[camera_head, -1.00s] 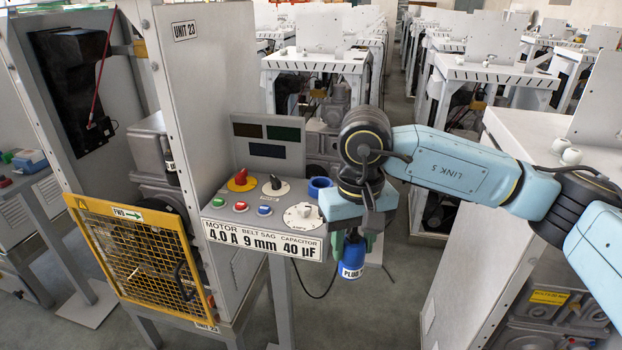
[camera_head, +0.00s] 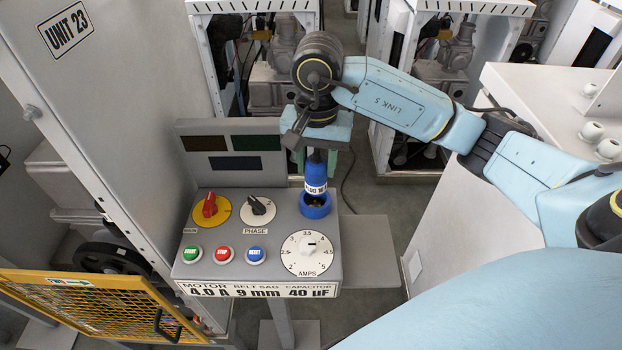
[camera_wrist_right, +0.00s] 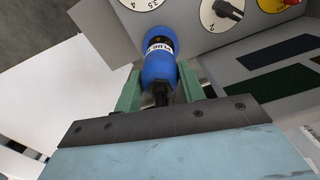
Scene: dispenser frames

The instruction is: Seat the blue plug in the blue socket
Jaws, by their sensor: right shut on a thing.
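The blue plug (camera_head: 316,173), with a white label band, is held upright by my right gripper (camera_head: 316,160). In the right wrist view the plug (camera_wrist_right: 160,68) sits between the green fingers of that gripper (camera_wrist_right: 158,90). The blue socket (camera_head: 316,208) is a round ring on the right rear of the grey control panel. The plug's lower end is directly over the ring in the head view, and part of the ring's opening shows in front. I cannot tell whether the plug's end is inside the socket. My left gripper is out of view.
The panel (camera_head: 212,275) carries a red switch (camera_head: 209,206), a phase knob (camera_head: 258,205), several push buttons and an amps dial (camera_head: 307,254). An upright display plate (camera_head: 188,160) stands at its back. A yellow mesh guard (camera_head: 90,306) is at lower left.

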